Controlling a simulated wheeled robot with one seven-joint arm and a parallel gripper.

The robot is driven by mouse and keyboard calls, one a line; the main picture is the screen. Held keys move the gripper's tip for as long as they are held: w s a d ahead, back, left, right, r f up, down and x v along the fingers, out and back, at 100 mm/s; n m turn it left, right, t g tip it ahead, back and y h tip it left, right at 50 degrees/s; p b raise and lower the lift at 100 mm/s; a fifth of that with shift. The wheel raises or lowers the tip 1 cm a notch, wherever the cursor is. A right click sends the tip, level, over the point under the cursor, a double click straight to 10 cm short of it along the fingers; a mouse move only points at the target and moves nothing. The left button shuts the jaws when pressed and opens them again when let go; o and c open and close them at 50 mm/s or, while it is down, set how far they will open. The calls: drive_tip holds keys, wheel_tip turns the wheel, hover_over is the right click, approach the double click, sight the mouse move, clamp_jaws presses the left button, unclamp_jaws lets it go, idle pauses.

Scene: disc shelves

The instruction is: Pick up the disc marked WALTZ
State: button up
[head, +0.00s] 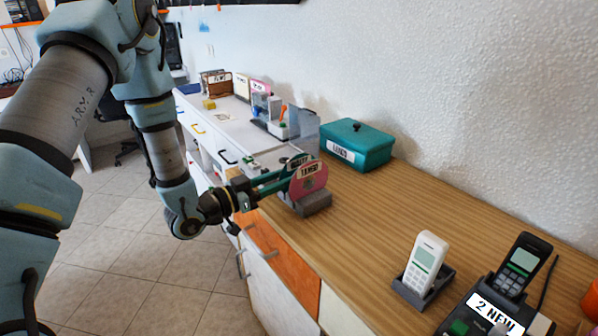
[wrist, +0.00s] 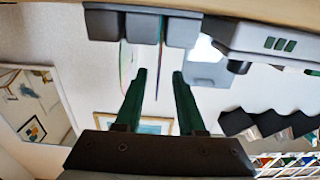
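A pink disc marked TANGO (head: 310,182) stands upright in a small grey slotted rack (head: 316,203) on the wooden counter. Behind it, mostly hidden, is another disc whose dark-edged label (head: 298,160) looks like WALTZ, but is too small to read surely. My gripper (head: 288,178) reaches level from the left to these discs. In the wrist view, my green fingers (wrist: 161,74) are apart, and one thin disc (wrist: 161,60) stands edge-on between them. Another disc (wrist: 126,55) is outside the left finger. The rack (wrist: 140,26) shows at the top. Contact cannot be told.
A teal lidded box with a label (head: 356,145) stands behind the rack by the wall. A white handset (head: 426,262) in a cradle and a dark phone unit (head: 500,300) are at the front right. The counter between is clear. A white worktop with several items lies farther back.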

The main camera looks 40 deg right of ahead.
drive_tip(key=d+p, duration=0.2)
drive_tip(key=d, duration=0.1)
drive_tip(key=d+p, duration=0.1)
drive_tip(key=shift+s+d+r, duration=0.3)
drive_tip(key=shift+d, duration=0.05)
drive_tip(key=shift+d+f, duration=0.15)
drive_tip(key=shift+d, duration=0.25)
clamp_jaws()
